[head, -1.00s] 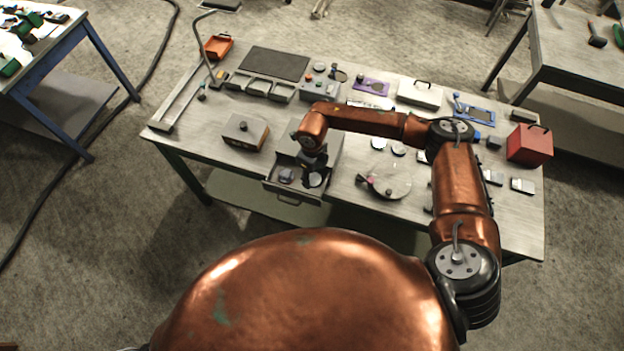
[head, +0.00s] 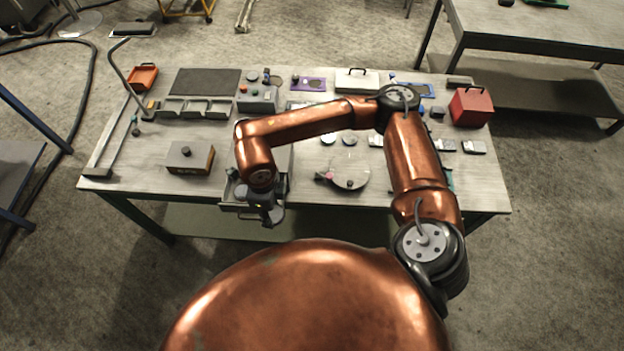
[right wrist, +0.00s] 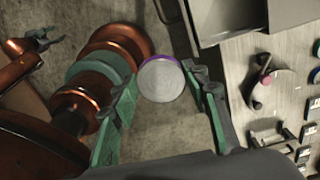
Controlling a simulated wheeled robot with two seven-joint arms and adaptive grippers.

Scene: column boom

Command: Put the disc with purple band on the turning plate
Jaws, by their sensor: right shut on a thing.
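The disc with purple band (right wrist: 161,80) is between the fingertips of my right gripper (right wrist: 165,88) in the right wrist view. Its pale round face and a purple arc along its upper edge show. My right gripper (head: 268,216) is shut on it, over the front of the open drawer (head: 236,207) in the head view; the disc is hardly visible there. The turning plate (head: 352,168) is a pale round plate on the table, right of the gripper. It also shows in the right wrist view (right wrist: 284,92). My left gripper (right wrist: 42,40) seems to show small at the upper left there.
On the turning plate's rim are a pink-tipped piece (head: 327,177) and a dark knob (head: 350,184). A wooden box (head: 190,157) stands left of the drawer. A red case (head: 471,106) stands at the table's right. Small pale discs (head: 349,139) lie behind the plate.

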